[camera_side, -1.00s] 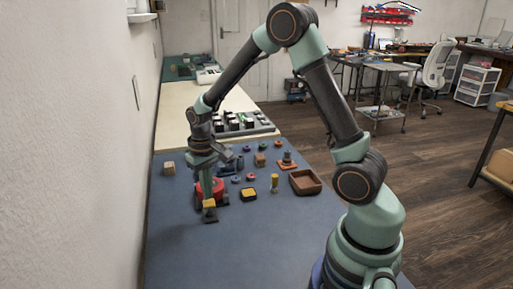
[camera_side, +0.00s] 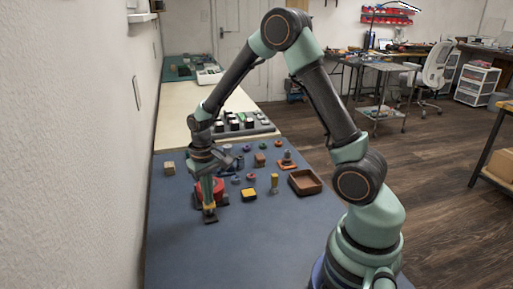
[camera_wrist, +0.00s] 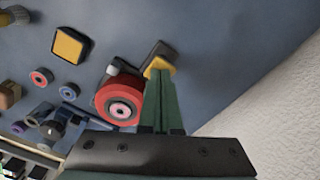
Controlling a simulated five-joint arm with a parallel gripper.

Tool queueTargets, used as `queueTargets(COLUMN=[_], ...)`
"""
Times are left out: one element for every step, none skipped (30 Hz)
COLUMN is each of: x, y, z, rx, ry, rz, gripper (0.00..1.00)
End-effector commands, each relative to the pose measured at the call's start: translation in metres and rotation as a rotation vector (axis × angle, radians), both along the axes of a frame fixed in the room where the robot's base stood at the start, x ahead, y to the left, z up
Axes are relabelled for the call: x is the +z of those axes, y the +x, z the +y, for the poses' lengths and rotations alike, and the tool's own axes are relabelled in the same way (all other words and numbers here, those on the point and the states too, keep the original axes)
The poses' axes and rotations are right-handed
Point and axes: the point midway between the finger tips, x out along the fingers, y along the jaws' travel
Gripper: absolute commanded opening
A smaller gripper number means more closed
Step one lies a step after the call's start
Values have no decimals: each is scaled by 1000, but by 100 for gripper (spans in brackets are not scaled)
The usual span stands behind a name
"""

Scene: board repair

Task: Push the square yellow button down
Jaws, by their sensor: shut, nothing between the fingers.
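A square yellow button (camera_side: 249,193) in a black base lies on the blue mat, to the right of my gripper. In the wrist view the button (camera_wrist: 70,45) is at upper left, clear of my fingers. My gripper (camera_side: 208,200) is shut and empty, pointing down in front of the red wheel. Its closed fingertips (camera_wrist: 160,76) are at a different yellow part (camera_wrist: 160,65) on a dark base, which the fingers partly cover. It also shows in the side view (camera_side: 210,207). Whether the tips touch it I cannot tell.
A red wheel (camera_wrist: 120,101) is right beside the fingers. A yellow-topped post (camera_side: 274,183), a brown tray (camera_side: 305,182) and several small rings and blocks lie to the right and behind. A wall (camera_side: 75,150) is at left. The front of the blue mat (camera_side: 235,250) is clear.

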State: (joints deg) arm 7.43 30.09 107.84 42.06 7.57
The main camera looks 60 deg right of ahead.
Motion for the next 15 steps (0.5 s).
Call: queueTargets(x=[-2, -2, -3, -4, -4, -5, -5, -6, -7, -7, -8, -8, -9, -9, -10], y=[-1, -1, -1, -1, -1, -1, 0, 0, 0, 0, 0, 0, 0, 0, 0], z=[0, 0, 0, 0, 0, 0, 0, 0, 0, 0, 0, 0, 0, 0, 0], rx=[0, 0, 0, 0, 0, 0, 0, 0, 0, 0, 0, 0, 0, 0, 0], ry=[1, 1, 1, 1, 1, 1, 0, 0, 0, 0, 0, 0, 0, 0, 0], rz=[2, 2, 2, 2, 2, 2, 1, 1, 1, 1, 1, 1, 1, 1, 1], gripper=[0, 0, 0, 0, 0, 0, 0, 0, 0, 0, 0, 0, 0, 0, 0])
